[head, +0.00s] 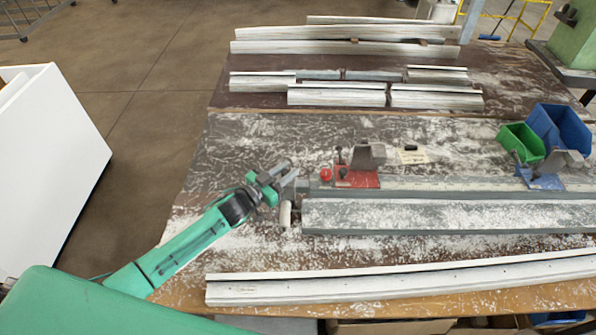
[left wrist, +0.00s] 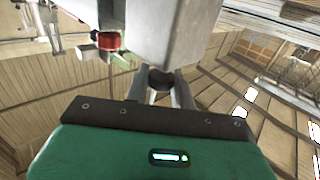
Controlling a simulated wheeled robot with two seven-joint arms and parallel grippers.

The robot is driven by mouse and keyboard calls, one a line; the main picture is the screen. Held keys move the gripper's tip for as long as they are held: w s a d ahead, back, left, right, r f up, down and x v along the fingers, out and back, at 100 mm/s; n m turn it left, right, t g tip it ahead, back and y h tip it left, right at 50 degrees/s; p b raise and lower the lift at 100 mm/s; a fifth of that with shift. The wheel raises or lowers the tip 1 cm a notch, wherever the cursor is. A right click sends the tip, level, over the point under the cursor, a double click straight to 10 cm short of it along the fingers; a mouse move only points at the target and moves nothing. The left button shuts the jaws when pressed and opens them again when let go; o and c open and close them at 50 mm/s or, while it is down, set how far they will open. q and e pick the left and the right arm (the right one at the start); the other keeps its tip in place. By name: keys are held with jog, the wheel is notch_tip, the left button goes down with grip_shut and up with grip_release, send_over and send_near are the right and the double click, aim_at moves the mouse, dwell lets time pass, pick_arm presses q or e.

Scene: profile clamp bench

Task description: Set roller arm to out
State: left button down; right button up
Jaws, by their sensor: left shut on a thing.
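The clamp bench fixture (head: 440,214) is a long grey profile bed on the dusty table. A white roller (head: 285,214) stands at its left end, part of the roller arm. My left gripper (head: 286,173) reaches in from the left at that end, just above the roller in the picture. In the left wrist view its fingers (left wrist: 163,84) are closed around a dark rounded piece (left wrist: 160,77), seemingly of the roller arm, below a large grey block (left wrist: 178,30). The arm's exact angle is hard to tell. My right gripper is not in view.
A red clamp base (head: 357,179) and a red knob (head: 326,174) sit just right of my left gripper. A long white profile (head: 400,285) lies along the front edge. More profiles lie at the back. Green (head: 521,143) and blue bins (head: 562,128) stand at the right.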

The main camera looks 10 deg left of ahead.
pick_arm(q)
jog(key=s+a+b, duration=0.1)
jog(key=s+a, duration=0.1)
jog(key=a, duration=0.9)
jog(key=s+a+b, duration=0.1)
jog(key=s+a, duration=0.1)
jog(key=a, duration=1)
jog(key=shift+s, duration=0.3)
jog(key=c, duration=1.2)
grip_release()
jog(key=shift+c, duration=0.2)
jog(key=shift+s, duration=0.15)
jog(key=b+v, duration=0.3)
jog(key=v, duration=1)
jog(key=shift+s, duration=0.25)
jog(key=shift+a, duration=0.2)
